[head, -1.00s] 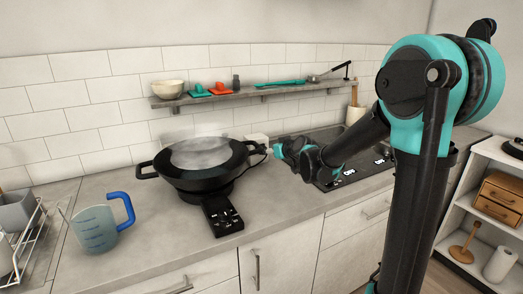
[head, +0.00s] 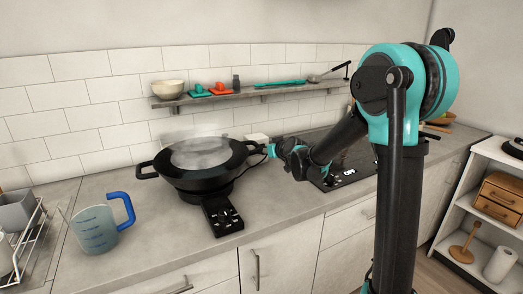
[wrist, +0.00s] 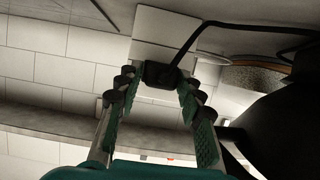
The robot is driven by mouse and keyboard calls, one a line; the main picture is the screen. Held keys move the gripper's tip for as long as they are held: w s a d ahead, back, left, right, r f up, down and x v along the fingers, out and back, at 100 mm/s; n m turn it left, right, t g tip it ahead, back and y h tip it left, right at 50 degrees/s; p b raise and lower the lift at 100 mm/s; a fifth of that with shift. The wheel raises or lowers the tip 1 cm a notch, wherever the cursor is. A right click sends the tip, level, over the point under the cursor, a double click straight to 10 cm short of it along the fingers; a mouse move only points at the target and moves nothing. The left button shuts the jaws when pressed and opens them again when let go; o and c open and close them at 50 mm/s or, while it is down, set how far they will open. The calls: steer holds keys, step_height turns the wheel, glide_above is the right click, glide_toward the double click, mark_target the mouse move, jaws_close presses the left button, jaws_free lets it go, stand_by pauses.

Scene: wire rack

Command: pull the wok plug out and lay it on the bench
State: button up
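The black wok plug (wrist: 161,75) sits between my fingertips in the wrist view, against a white socket block (wrist: 165,28). Its black cable (wrist: 205,30) runs up and to the right. My gripper (wrist: 158,86) has its green-padded fingers spread on either side of the plug, with small gaps visible. In the head view my gripper (head: 272,150) is just right of the black wok (head: 200,178), near its handle, and the plug is hidden or too small to make out. The white block (head: 257,138) shows behind.
The steaming wok stands on a base with a black control panel (head: 222,215) in front. A measuring jug (head: 96,230) with a blue handle and a wire rack (head: 38,240) are at left. A black hob (head: 345,172) lies at right. A wall shelf (head: 240,97) runs above.

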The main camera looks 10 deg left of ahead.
jaws_close()
steer(key=shift+s+d, duration=0.7)
steer(key=shift+s, duration=0.3)
stand_by(1.2)
steer(key=shift+s+d, duration=0.75)
steer(key=shift+s, duration=0.3)
steer(key=shift+s+d, duration=0.45)
steer(key=shift+s, duration=0.2)
steer(key=shift+s+d, duration=0.4)
steer(key=shift+s, duration=0.25)
